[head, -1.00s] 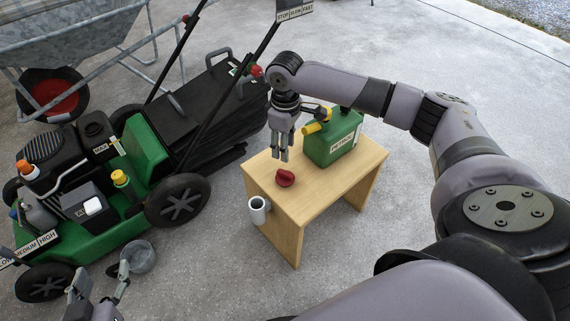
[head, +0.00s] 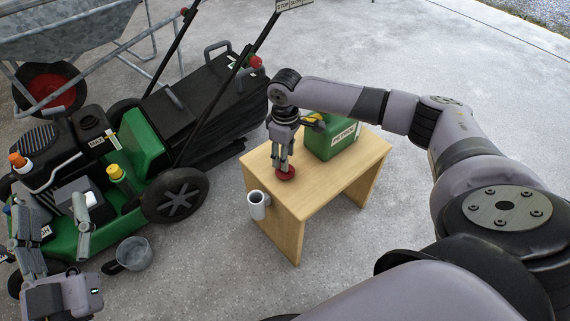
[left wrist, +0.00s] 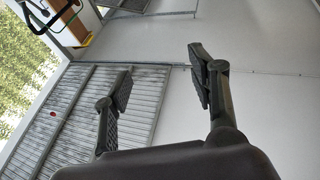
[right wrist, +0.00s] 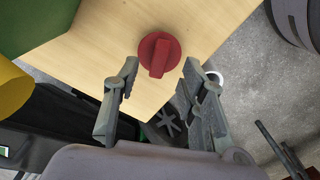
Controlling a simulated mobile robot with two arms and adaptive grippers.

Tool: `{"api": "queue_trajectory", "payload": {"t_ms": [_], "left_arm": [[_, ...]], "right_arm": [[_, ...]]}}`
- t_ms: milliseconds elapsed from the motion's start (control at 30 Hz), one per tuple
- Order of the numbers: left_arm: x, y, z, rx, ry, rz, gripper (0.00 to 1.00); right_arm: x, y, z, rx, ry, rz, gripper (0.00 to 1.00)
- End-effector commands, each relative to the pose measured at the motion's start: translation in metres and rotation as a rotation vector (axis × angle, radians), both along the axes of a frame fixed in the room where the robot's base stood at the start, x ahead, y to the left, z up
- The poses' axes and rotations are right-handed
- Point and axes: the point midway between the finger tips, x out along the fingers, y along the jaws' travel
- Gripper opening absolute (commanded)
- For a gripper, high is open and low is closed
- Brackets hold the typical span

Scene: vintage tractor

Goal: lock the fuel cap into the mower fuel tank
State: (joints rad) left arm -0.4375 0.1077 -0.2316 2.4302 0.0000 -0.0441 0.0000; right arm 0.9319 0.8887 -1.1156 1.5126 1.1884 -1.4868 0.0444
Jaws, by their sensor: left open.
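The red fuel cap (head: 287,175), round with a raised grip bar, lies on the wooden table (head: 325,190) near its left edge. My right gripper (head: 284,163) points down just over it. In the right wrist view the cap (right wrist: 160,56) sits just beyond and between the open fingertips (right wrist: 157,75); they look apart from it. The green mower (head: 140,150) stands left of the table. Its black engine and tank area (head: 92,125) is in view, but I cannot tell the fuel opening. My left gripper (head: 52,222) is open and empty over the mower's near side.
A green petrol can (head: 332,138) with a yellow spout stands on the table beside my right gripper. A pale cup (head: 258,205) is at the table's left side. A wheelbarrow (head: 70,35) stands behind the mower.

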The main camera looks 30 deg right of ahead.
Motion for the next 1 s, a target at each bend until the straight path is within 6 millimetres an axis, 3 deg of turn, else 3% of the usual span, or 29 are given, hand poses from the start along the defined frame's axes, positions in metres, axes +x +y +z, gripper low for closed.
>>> {"api": "queue_trajectory", "payload": {"t_ms": [433, 800, 1000], "left_arm": [[-0.045, 0.003, 0.063, -0.124, -0.428, -0.024, 0.53], [-0.054, 0.004, 0.071, -0.14, -0.482, -0.027, 0.53], [-0.054, 0.004, 0.071, -0.139, -0.482, -0.026, 0.53]], "right_arm": [[0.001, 0.0, -0.034, 0.0, -0.001, 0.001, 0.38], [0.001, 0.0, -0.037, 0.0, -0.001, 0.001, 0.38], [0.001, 0.0, -0.037, 0.0, -0.001, 0.001, 0.26]]}}
